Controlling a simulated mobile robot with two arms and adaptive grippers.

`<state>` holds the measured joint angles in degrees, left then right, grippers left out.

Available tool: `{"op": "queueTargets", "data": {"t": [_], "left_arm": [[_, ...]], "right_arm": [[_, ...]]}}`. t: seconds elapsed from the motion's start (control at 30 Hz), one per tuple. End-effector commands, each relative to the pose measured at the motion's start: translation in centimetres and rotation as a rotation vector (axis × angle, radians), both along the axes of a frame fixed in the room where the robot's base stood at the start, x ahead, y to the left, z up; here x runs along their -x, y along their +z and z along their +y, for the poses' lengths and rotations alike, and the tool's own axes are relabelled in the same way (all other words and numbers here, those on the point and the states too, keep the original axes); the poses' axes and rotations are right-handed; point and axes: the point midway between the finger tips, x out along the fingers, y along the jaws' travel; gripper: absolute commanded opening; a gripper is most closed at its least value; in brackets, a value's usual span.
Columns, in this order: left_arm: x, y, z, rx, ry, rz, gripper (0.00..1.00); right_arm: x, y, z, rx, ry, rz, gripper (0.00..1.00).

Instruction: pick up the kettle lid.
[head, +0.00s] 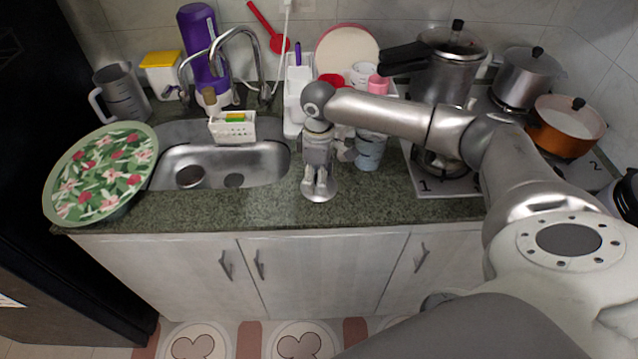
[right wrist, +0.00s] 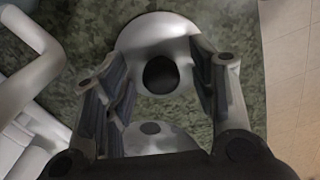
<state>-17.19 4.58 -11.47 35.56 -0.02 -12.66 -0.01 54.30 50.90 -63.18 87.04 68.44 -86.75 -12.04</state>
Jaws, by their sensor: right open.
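The kettle lid is a pale silver dome (right wrist: 155,32) with a black knob, lying on the green stone counter. In the head view its rim (head: 332,192) shows near the counter's front edge, partly hidden by my right gripper (head: 319,185). My right gripper points down over it. In the right wrist view my right gripper (right wrist: 155,80) is open, with one finger on each side of the knob and gaps to it. I cannot tell how far above the dome the fingertips are. My left gripper is not in view.
The sink (head: 225,165) is left of the lid, with a green floral tray (head: 100,175) beyond it. Cups (head: 369,150) and a white rack (head: 295,100) stand behind my gripper. The stove with pots (head: 450,65) is right. Bare counter (head: 260,205) lies left of the lid.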

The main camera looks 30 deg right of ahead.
Motion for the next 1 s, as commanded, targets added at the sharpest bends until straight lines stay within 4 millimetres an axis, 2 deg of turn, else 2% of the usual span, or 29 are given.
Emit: {"op": "queueTargets", "data": {"t": [0.07,0.4,0.47,0.77,0.87,1.0], "left_arm": [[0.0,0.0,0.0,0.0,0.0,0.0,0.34],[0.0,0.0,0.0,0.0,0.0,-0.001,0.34],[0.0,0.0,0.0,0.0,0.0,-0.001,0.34],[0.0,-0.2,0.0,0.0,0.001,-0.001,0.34],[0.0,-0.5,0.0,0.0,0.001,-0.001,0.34],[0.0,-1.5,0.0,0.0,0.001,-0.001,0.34]], "right_arm": [[0.0,0.0,0.0,0.0,0.0,0.0,0.51],[0.0,0.0,0.0,-0.001,0.001,0.001,0.08],[0.0,0.0,0.0,-0.001,0.001,0.001,0.02],[0.0,0.2,0.1,-0.001,0.001,-0.001,0.01],[0.0,0.8,0.1,-0.001,0.001,-0.001,0.01],[-0.1,2.5,0.1,-0.003,0.001,-0.004,0.01]]}}
